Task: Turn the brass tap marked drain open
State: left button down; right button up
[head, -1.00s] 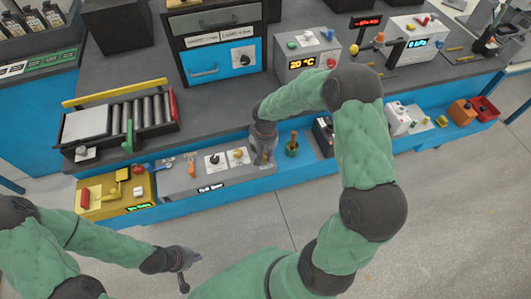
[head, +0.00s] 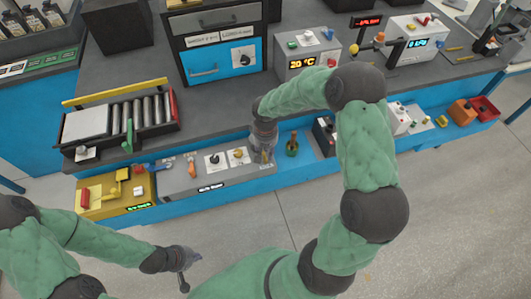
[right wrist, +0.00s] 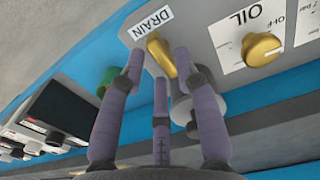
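The brass tap (right wrist: 160,52) sits on a grey panel beside a white DRAIN label (right wrist: 151,24) in the right wrist view. Its handle lies slanted in that picture. My right gripper (right wrist: 159,64) is at the tap, with two fingers on either side of the handle and a third finger below it. A gap shows between the left finger and the handle; the right finger is close to it, and contact is unclear. In the head view my right gripper (head: 263,155) largely hides the tap. My left gripper (head: 183,272) hangs over the floor, away from the bench; its fingers are too small to judge.
A yellow OIL knob (right wrist: 262,48) is beside the tap on the same panel. A yellow box (head: 118,190) sits further left on the blue ledge. The floor in front is clear.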

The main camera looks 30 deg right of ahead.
notch_tip(320, 180, up, 11)
jog(key=shift+f, duration=0.15)
dwell(0.7)
